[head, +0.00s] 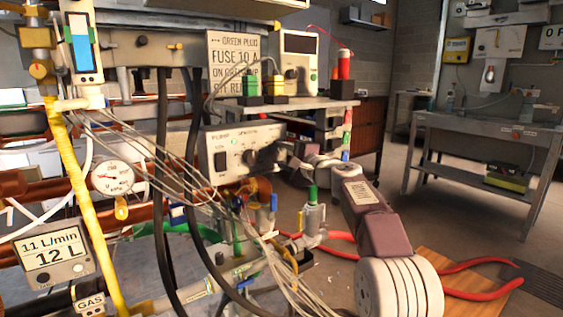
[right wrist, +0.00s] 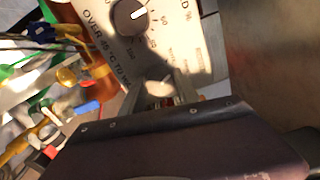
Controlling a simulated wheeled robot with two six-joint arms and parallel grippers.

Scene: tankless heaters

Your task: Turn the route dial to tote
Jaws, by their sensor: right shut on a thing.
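A white control panel (head: 236,152) faces me in the middle of the head view, with dark knobs in a row; its left label reads "PUMP". My right gripper (head: 274,157) is at the panel's right end, shut on what appears to be the route dial, mostly hidden by the fingers. In the right wrist view my right gripper (right wrist: 165,92) meets the panel (right wrist: 105,35) around a pale piece. Printing there starts "OVER 45 °C TO"; the rest is hidden, and I cannot read the dial's setting. A neighbouring dark dial (right wrist: 130,17) has a white pointer. My left gripper is not in view.
A yellow pipe (head: 85,200), black hoses and a bundle of thin pale tubes cross left of the panel. A pressure gauge (head: 112,178) and valves with coloured handles sit nearby. A grey workbench (head: 480,127) stands at the right, with open floor before it.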

